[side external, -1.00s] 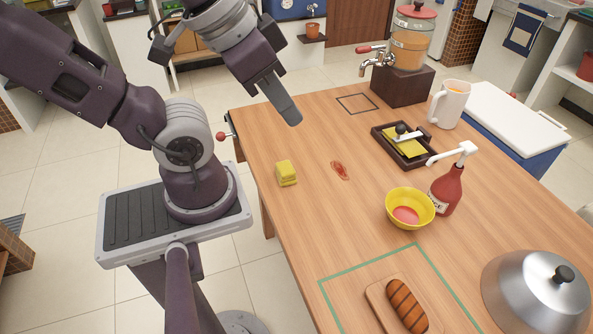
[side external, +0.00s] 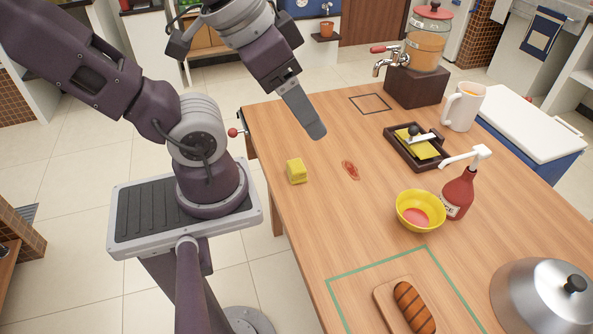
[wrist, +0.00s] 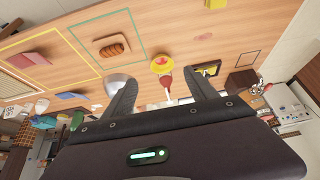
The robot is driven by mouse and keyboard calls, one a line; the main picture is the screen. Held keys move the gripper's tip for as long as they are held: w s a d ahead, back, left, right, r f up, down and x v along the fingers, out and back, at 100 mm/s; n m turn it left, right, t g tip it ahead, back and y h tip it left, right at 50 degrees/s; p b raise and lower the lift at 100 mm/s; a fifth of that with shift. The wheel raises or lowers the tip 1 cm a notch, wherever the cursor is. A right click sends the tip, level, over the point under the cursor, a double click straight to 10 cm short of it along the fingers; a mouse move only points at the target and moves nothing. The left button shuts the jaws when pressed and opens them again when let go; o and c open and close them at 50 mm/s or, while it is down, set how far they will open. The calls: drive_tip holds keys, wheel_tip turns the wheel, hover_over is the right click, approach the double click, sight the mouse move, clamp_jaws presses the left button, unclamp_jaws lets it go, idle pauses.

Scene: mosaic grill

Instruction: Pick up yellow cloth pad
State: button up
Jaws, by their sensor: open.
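The yellow cloth pad (side external: 296,171) is a small, thick block lying on the wooden table near its left edge in the side view. A yellow patch at the top edge of the wrist view (wrist: 215,3) looks like the same pad, mostly cut off. My gripper (side external: 316,131) is above the table, up and to the right of the pad in the side view, and apart from it. In the wrist view its two fingers (wrist: 163,92) are spread wide with nothing held between them. In the side view the fingers overlap and look like one.
A red smear (side external: 351,170) lies right of the pad. A dark tray (side external: 396,148) with a handled yellow piece, a yellow bowl (side external: 400,209), a red sauce bottle (side external: 457,194), a mug (side external: 463,108) and a drink dispenser (side external: 428,52) stand farther right. The table around the pad is clear.

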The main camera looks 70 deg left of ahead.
drive_tip(key=w+a+f+n+g, duration=0.2)
drive_tip(key=w+a+f+n, duration=0.2)
drive_tip(key=w, duration=0.3)
drive_tip(key=n+g, duration=0.4)
drive_tip(key=n, duration=0.9)
hover_over(297, 166)
drive_tip(key=f, duration=2.4)
drive_tip(key=shift+d+f, duration=0.15)
drive_tip(key=shift+d, duration=0.2)
drive_tip(key=shift+n, duration=0.3)
drive_tip(key=f, duration=0.5)
drive_tip(key=a+f, duration=0.1)
drive_tip(key=f, duration=0.2)
drive_tip(key=shift+f, duration=0.1)
drive_tip(key=c, duration=1.4)
wheel_tip(297, 166, up, 10)
drive_tip(key=shift+r, duration=0.1)
